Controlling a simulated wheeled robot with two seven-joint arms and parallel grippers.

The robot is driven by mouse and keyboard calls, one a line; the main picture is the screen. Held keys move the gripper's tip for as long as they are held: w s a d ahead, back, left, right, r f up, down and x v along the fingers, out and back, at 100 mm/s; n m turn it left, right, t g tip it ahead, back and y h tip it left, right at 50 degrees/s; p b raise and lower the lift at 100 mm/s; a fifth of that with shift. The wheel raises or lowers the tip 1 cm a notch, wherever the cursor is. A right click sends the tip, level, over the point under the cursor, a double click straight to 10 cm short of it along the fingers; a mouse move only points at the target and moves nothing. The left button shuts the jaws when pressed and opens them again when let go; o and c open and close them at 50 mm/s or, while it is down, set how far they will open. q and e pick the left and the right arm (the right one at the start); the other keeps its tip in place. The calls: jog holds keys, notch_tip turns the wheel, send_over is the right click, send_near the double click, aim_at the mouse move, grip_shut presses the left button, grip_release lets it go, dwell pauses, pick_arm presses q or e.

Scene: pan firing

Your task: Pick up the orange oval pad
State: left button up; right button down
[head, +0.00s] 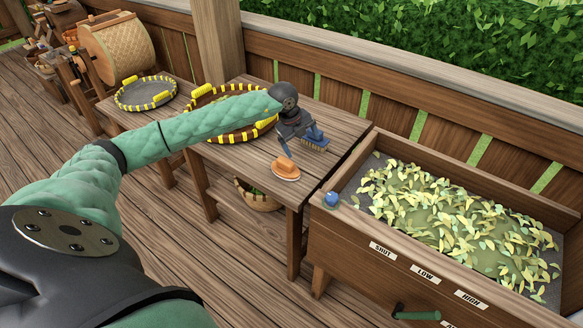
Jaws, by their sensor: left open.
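The orange oval pad (286,172) lies on the wooden table near its front right corner. An upright orange piece stands on top of it. My left gripper (296,145) hangs just behind and above the pad, pointing down. Its jaws are open, with one dark finger close to the pad's upright piece; I cannot tell whether they touch. My right gripper is not in view.
A yellow-and-black rimmed basket (238,135) sits partly behind my arm, and a similar tray (146,93) stands farther left. A wooden pan box (349,232) with leaves and a blue knob (331,199) is at the right.

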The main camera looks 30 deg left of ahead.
aim_at(285, 160)
pick_arm(q)
jog(key=s+a+n+g, duration=0.1)
jog(key=s+a+n+y, duration=0.1)
jog(key=s, duration=0.1)
jog(key=s+a+n+g+y, duration=0.1)
jog(key=shift+s+a+f+g, duration=0.15)
jog(key=shift+a+f+g, duration=0.15)
jog(key=shift+f, duration=0.1)
jog(key=shift+s+a+n, duration=0.15)
jog(key=shift+n, duration=0.55)
jog(key=shift+f+p, duration=0.55)
jog(key=shift+f, duration=0.75)
jog(key=f+p, duration=0.1)
jog(key=f, duration=0.1)
jog(key=f+p, duration=0.1)
jog(key=shift+w+f+p, duration=0.25)
jog(key=shift+f+p, duration=0.05)
jog(key=shift+f, duration=0.85)
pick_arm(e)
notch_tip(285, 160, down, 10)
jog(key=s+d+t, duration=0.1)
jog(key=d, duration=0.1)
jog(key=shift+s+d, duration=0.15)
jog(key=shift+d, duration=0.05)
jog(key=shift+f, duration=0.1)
pick_arm(q)
jog(key=c, duration=1.5)
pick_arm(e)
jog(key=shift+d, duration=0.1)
